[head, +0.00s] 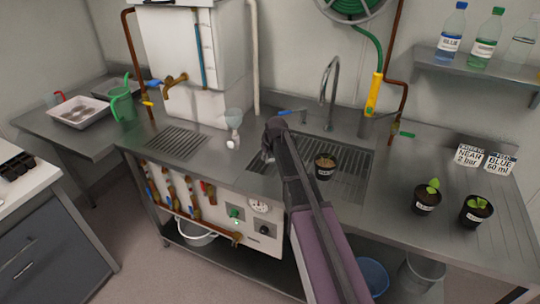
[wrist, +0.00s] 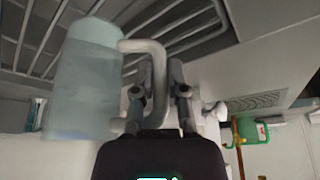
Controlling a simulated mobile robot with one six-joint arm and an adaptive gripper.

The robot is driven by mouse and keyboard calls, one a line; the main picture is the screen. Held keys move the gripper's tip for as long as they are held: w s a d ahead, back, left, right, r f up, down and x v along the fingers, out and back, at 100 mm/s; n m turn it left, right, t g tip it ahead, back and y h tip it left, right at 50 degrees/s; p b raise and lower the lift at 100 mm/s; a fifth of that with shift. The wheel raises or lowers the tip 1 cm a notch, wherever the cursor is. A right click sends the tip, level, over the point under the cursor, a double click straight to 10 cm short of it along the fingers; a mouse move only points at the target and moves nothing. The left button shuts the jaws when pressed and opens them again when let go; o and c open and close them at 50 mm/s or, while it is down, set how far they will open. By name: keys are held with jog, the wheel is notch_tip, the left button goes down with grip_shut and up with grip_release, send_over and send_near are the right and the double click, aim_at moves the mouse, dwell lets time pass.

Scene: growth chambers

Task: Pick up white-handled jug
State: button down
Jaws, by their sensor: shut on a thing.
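In the wrist view my gripper (wrist: 159,92) is shut on the white handle (wrist: 155,52) of a pale translucent jug (wrist: 84,85). The jug's body is to the left of the fingers, beside a metal grating.
A dark pot (head: 325,166) stands on the grating (head: 350,185) right of my gripper. A white funnel-topped item (head: 233,122) is to the left. Two seedling pots (head: 427,198) (head: 475,212) and label cards (head: 484,157) are on the right. A curved tap (head: 328,90) rises behind.

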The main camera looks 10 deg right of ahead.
jog(key=shift+r+p, duration=0.4)
jog(key=shift+r+p, duration=1.5)
jog(key=shift+p, duration=0.05)
jog(key=shift+s+d+r+p, duration=0.2)
jog(key=shift+s+d, duration=0.4)
jog(key=shift+s, duration=1.95)
jog(key=shift+s+d+r+p, duration=0.15)
jog(key=shift+s+d, duration=0.5)
jog(key=shift+s, duration=1.9)
jog(key=shift+s+d+r+p, duration=0.2)
jog(key=shift+s+d, duration=0.4)
jog(key=shift+s, duration=1.95)
jog(key=shift+s, duration=0.1)
jog(key=shift+s, duration=0.2)
